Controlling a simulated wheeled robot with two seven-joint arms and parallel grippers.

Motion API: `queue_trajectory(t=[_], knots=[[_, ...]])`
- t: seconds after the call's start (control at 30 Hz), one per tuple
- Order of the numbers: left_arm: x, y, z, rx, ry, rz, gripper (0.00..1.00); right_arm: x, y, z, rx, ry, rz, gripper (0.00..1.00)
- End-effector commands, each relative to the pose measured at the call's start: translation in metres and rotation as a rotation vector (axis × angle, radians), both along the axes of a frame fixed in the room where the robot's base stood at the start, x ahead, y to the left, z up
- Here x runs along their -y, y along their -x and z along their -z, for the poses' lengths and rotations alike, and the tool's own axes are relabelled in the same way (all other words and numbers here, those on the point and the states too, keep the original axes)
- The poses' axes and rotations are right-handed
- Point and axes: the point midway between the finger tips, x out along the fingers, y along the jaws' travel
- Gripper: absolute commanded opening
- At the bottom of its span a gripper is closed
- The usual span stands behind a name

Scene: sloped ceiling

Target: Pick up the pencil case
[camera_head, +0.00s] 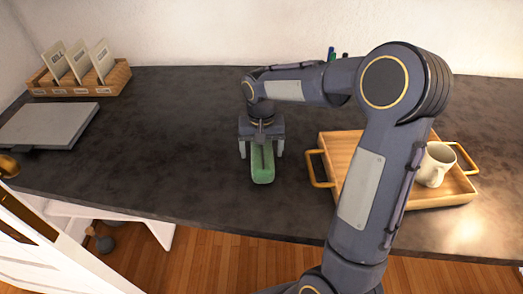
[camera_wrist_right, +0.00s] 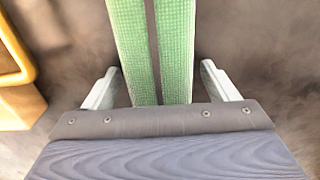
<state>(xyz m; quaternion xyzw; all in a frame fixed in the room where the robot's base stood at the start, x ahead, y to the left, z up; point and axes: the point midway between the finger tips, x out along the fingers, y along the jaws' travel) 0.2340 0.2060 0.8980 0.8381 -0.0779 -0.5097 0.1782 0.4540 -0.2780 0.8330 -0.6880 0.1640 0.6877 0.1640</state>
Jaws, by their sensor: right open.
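The green pencil case (camera_head: 263,170) lies lengthwise on the dark countertop, with a dark strip along its middle. Its far part is hidden under my right gripper (camera_head: 262,153). My right gripper points down over the case and is open, with one finger on each side of it. In the right wrist view the case (camera_wrist_right: 127,45) runs between the two fingers of the gripper (camera_wrist_right: 160,85), with a gap on both sides. I cannot tell how far down the fingers reach. My left gripper is not in view.
A wooden tray (camera_head: 455,200) with brass handles, holding a white mug (camera_head: 436,165), stands to the right, partly behind my right arm. A wooden card rack (camera_head: 80,78) and a grey flat slab (camera_head: 48,125) are at left. The countertop (camera_head: 190,130) left of the case is clear.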

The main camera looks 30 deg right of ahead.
Motion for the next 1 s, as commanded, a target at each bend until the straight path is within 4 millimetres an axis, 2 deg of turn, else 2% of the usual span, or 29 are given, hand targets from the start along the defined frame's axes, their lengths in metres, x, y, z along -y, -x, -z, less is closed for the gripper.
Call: queue_trajectory(t=[0.13,0.17,0.53,0.83,1.0], knots=[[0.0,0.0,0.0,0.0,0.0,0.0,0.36,0.0,0.0,0.0,0.0,0.0,0.0,0.8],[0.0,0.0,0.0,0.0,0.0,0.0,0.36,0.0,0.0,0.0,0.0,0.0,0.0,0.77],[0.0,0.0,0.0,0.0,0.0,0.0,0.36,0.0,0.0,-0.001,0.0,0.0,0.0,0.29],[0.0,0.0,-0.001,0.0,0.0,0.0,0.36,0.0,0.0,-0.003,0.001,0.0,0.0,0.28],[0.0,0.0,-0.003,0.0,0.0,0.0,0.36,0.0,-0.001,-0.016,0.002,0.0,0.0,0.28]])
